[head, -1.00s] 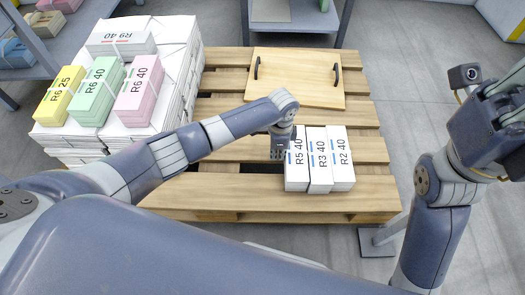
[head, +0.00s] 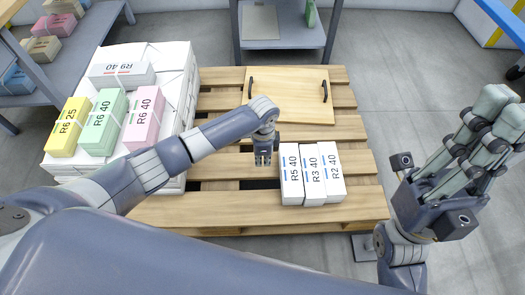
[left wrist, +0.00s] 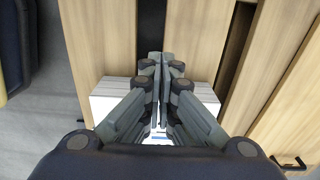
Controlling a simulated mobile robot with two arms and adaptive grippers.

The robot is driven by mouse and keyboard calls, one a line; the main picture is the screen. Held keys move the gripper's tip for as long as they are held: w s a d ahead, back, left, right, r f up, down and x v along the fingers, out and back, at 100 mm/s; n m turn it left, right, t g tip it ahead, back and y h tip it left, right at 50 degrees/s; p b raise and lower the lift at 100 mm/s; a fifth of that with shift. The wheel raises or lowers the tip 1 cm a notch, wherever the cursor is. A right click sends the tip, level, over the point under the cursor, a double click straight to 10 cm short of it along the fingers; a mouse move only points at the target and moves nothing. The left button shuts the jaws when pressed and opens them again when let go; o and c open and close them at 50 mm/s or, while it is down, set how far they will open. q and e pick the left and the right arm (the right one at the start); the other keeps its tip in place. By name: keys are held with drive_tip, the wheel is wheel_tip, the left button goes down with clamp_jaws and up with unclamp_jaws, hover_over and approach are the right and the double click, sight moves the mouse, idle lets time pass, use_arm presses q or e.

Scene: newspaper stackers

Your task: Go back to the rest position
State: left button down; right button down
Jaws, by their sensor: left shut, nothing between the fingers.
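My left gripper (head: 263,159) is over the pallet, just left of the white bundles, pointing down. In the left wrist view its fingers (left wrist: 160,62) are together with nothing between them. Three white bundles, R5 40 (head: 291,178), R3 40 (head: 313,178) and R2 40 (head: 333,176), stand side by side on the wooden pallet (head: 225,212). White bundles (left wrist: 208,95) also show behind the fingers in the left wrist view. My right gripper (head: 497,112) is raised at the right with its fingers upward. I cannot tell whether they are closed.
A white stack (head: 178,110) at the left carries yellow (head: 68,127), green (head: 103,122), pink (head: 143,118) and grey (head: 122,74) bundles. A wooden board with black handles (head: 288,98) lies at the pallet's back. Shelves stand behind and left. Floor at the right is clear.

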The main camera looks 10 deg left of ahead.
use_arm(q)
drive_tip(key=shift+r, duration=0.9)
